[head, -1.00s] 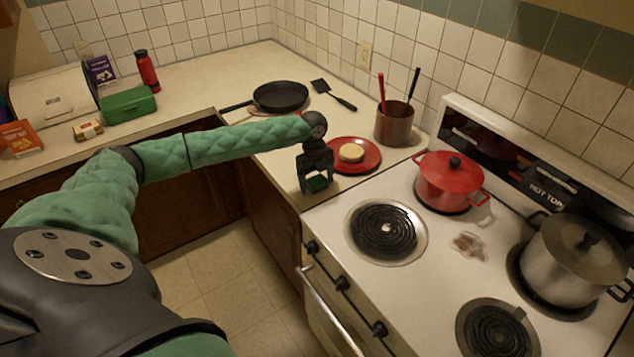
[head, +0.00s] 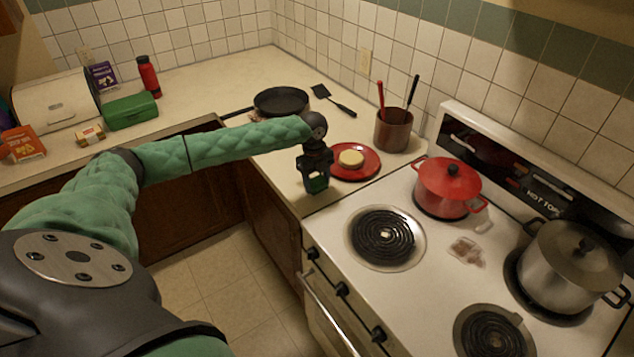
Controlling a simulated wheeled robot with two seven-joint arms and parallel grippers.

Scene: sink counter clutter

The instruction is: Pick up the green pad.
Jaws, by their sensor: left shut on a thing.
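The green pad (head: 317,184) is a small dark green block near the counter's front edge, just left of the stove. My left gripper (head: 316,184) points down at it and is shut on it, with a finger on either side. Much of the pad is hidden by the fingers. Whether the pad touches the counter or hangs just above it, I cannot tell. My right gripper is not in view.
A red plate (head: 366,172) with a yellow round item (head: 351,158) sits right behind the gripper. A brown utensil crock (head: 393,131), a black pan (head: 281,102) and a spatula (head: 335,101) stand farther back. A red pot (head: 446,188) is on the stove to the right.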

